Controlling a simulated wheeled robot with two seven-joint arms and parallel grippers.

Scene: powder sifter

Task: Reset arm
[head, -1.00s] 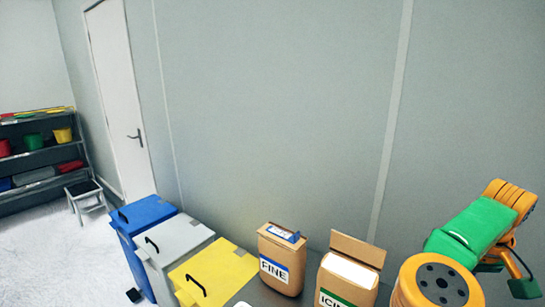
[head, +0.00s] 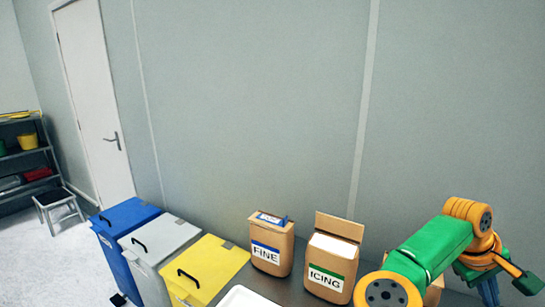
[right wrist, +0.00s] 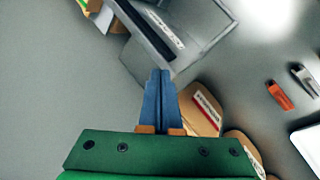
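My right arm (head: 430,246), green and orange, is bent at the right of the head view, in front of the wall and partly over the table. In the right wrist view my right gripper (right wrist: 157,95) has its two blue fingers together, with nothing visible between them. The fingertips point toward a grey box-like open container (right wrist: 165,40); contact cannot be told. My left arm and gripper are in neither view.
A FINE bag (head: 271,243) and an ICING bag (head: 331,262) stand on the grey table. Blue (head: 125,214), grey (head: 160,240) and yellow (head: 209,265) lidded bins stand left of them. Orange (right wrist: 280,95) and grey (right wrist: 305,80) small items lie on the wrist view's surface.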

